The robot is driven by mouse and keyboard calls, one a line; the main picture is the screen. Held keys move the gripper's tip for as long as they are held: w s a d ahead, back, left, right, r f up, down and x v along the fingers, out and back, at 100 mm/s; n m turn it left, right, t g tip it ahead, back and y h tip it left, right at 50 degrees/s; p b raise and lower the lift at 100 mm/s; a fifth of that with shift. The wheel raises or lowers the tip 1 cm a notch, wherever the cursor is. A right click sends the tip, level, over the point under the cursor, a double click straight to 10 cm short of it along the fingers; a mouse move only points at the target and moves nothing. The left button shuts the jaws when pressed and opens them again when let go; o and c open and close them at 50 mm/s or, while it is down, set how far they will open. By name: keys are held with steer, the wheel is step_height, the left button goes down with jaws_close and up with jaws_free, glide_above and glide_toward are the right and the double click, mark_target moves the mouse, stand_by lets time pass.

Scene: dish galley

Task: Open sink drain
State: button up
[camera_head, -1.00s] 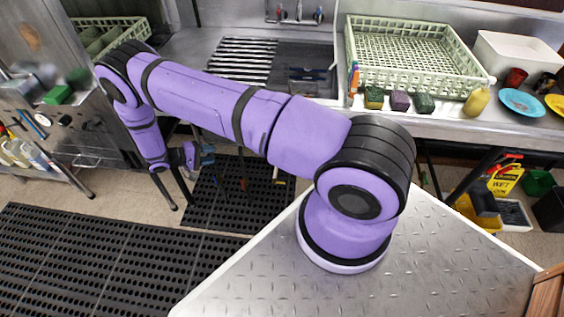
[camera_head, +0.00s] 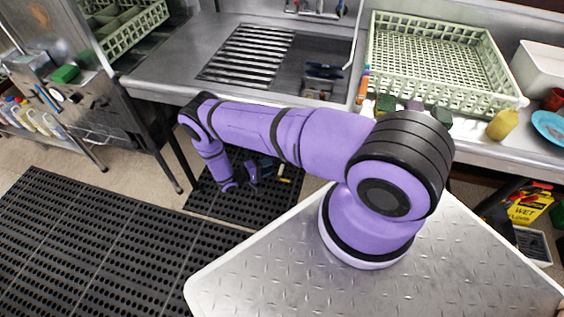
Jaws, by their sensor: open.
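The sink basin (camera_head: 318,82) is set in the steel counter at the upper middle. Dark utensils lie in it, and the drain cannot be made out. The faucet (camera_head: 318,10) is at the back, partly cut off by the top edge. My purple arm reaches left from its base, then bends down in front of the counter. My gripper (camera_head: 264,166) is low, below the counter's front edge and over the dark floor mat. It is small in the picture, open, with nothing visibly held.
A ribbed drainboard (camera_head: 248,53) lies left of the sink. A green dish rack (camera_head: 440,98), sponges and a yellow bottle (camera_head: 503,124) stand on the right counter. A shelf unit with bottles is at left. A yellow wet-floor sign (camera_head: 530,208) is at lower right. Black mats (camera_head: 90,245) cover open floor.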

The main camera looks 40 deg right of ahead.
steer(key=d, duration=0.4)
steer(key=s+d+f, duration=0.1)
steer(key=d, duration=0.1)
steer(key=shift+d, duration=0.2)
steer(key=shift+c, duration=0.5)
jaws_close()
